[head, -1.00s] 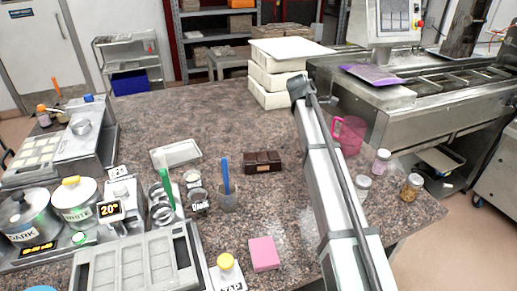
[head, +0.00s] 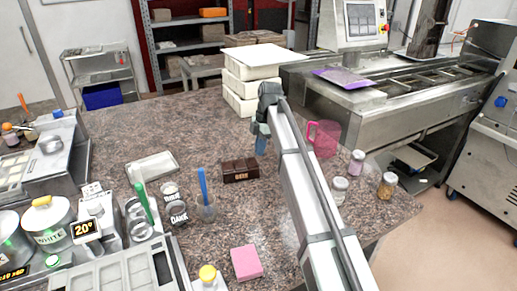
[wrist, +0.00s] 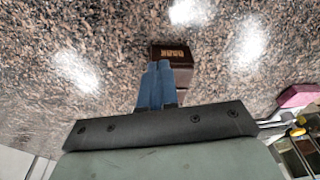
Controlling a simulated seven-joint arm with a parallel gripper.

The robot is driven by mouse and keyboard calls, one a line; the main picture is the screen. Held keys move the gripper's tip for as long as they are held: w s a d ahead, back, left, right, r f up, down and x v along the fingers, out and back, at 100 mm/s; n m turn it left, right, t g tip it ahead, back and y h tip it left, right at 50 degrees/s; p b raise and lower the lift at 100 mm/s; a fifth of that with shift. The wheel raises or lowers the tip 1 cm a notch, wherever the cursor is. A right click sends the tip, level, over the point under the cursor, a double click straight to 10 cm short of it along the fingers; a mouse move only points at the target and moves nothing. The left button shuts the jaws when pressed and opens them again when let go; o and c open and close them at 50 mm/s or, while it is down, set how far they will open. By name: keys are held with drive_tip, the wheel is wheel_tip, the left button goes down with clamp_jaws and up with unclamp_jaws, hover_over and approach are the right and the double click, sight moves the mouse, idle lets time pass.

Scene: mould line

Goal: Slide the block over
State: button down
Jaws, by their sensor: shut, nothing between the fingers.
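A dark brown block (head: 240,171) with a small lettered label on its front lies on the speckled counter. It also shows in the wrist view (wrist: 172,49), just beyond my fingertips and partly hidden by them. My gripper (head: 260,149) points down with its blue fingers pressed together and empty. In the head view it is above and slightly right of the block, towards the far side. In the wrist view the fingertips (wrist: 157,66) overlap the block's near edge; I cannot tell whether they touch it.
Left of the block stand a cup with a blue tool (head: 206,208), a dark labelled pot (head: 179,214) and a pale tray (head: 152,166). A pink block (head: 246,262) lies in front. A pink jug (head: 323,138) and jars stand right. White boxes (head: 250,88) are stacked behind.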

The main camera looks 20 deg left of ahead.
sight(235, 165)
drive_tip(key=s+a, duration=0.6)
drive_tip(key=shift+s+a, duration=0.35)
drive_tip(key=shift+s, duration=0.05)
drive_tip(key=shift+d+f, duration=0.1)
drive_tip(key=shift+f, duration=0.65)
drive_tip(key=shift+f, duration=0.15)
